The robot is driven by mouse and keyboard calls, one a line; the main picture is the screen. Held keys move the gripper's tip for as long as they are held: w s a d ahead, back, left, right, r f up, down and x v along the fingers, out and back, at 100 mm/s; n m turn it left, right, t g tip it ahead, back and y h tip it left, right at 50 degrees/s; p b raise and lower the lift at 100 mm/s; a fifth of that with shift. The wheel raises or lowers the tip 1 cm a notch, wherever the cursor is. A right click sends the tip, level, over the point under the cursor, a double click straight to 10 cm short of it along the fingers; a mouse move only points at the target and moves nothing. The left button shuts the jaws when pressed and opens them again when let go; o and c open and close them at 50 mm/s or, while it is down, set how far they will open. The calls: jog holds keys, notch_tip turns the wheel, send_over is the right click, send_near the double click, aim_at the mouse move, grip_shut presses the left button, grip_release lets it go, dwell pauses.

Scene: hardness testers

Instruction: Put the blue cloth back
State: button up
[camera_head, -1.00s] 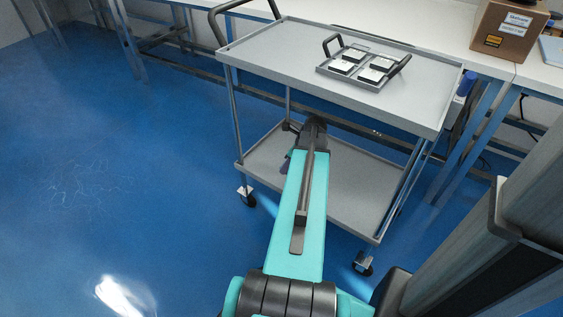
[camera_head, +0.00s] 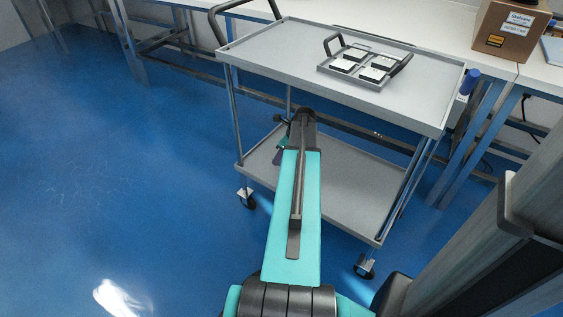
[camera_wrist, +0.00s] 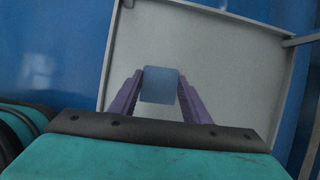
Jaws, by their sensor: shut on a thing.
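The blue cloth (camera_wrist: 160,86) shows in the wrist view as a small, flat, pale-blue square. My gripper (camera_wrist: 160,76) has purple fingers on either side of the cloth and is shut on it. Cloth and fingers are over the grey lower shelf (camera_wrist: 230,70) of the cart; I cannot tell how high above it. In the head view my arm reaches to the left part of the lower shelf (camera_head: 350,192), under the cart's top. There my own arm hides most of the gripper, and the cloth cannot be made out.
The cart's top shelf (camera_head: 290,55) overhangs the arm's end and holds a grey tray (camera_head: 330,72) with several small blocks. Thin cart posts stand at the corners. A cardboard box (camera_head: 508,28) is on the bench behind. The blue floor (camera_head: 110,150) at left is clear.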

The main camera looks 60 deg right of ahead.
jog(key=shift+f+b, duration=0.8)
jog(key=shift+f, duration=0.95)
jog(key=shift+f, duration=0.1)
jog(key=o, duration=0.9)
jog(key=shift+o, duration=0.2)
jog(key=p+v, duration=0.3)
jog(key=v, duration=0.9)
jog(key=shift+p, duration=0.4)
jog(key=shift+w, duration=0.1)
